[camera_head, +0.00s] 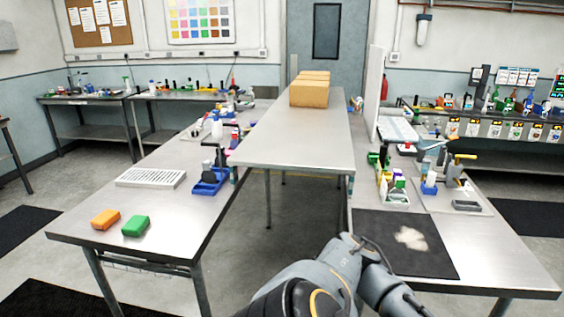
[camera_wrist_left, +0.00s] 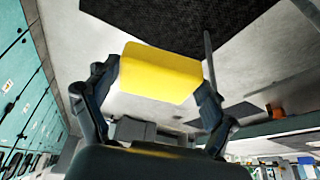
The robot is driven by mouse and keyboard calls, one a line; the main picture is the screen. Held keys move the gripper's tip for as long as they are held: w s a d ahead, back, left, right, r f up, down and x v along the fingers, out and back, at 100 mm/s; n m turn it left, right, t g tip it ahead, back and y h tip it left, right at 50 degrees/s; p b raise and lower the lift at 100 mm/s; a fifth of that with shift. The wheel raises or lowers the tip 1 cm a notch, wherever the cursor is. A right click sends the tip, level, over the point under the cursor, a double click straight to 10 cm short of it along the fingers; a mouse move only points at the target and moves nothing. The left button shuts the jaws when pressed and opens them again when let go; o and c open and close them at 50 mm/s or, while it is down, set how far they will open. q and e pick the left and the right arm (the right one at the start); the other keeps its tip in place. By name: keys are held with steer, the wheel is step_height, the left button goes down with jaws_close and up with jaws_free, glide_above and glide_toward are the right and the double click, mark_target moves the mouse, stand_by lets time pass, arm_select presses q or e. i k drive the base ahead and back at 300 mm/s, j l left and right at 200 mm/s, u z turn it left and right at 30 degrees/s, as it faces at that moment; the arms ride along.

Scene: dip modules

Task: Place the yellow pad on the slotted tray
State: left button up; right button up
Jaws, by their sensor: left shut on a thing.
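The yellow pad (camera_wrist_left: 160,73) is in the left wrist view, gripped between the two dark fingers of my left gripper (camera_wrist_left: 156,84). It is held in the air, with floor and a dark mat behind it. Neither the yellow pad nor my left gripper can be made out in the head view. The slotted tray (camera_head: 150,178) is white, with rows of slots, and lies flat on the left metal table. I see nothing on it. My right gripper is not in view.
An orange pad (camera_head: 105,219) and a green pad (camera_head: 136,226) lie near the left table's front edge (camera_head: 120,246). A blue bin (camera_head: 210,181) stands right of the tray. A black mat (camera_head: 405,243) covers part of the right table. Grey arm links of mine fill the bottom middle.

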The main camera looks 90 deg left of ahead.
mark_target(146, 175)
steer(key=k+j+u, duration=0.1)
steer(key=u, duration=0.35)
steer(key=k+j+u, duration=0.1)
steer(key=u, duration=0.35)
steer(key=k+j+u, duration=0.1)
steer(key=j+u, duration=0.2)
steer(key=u, duration=0.2)
steer(key=j+u, duration=0.2)
steer(key=u, duration=0.25)
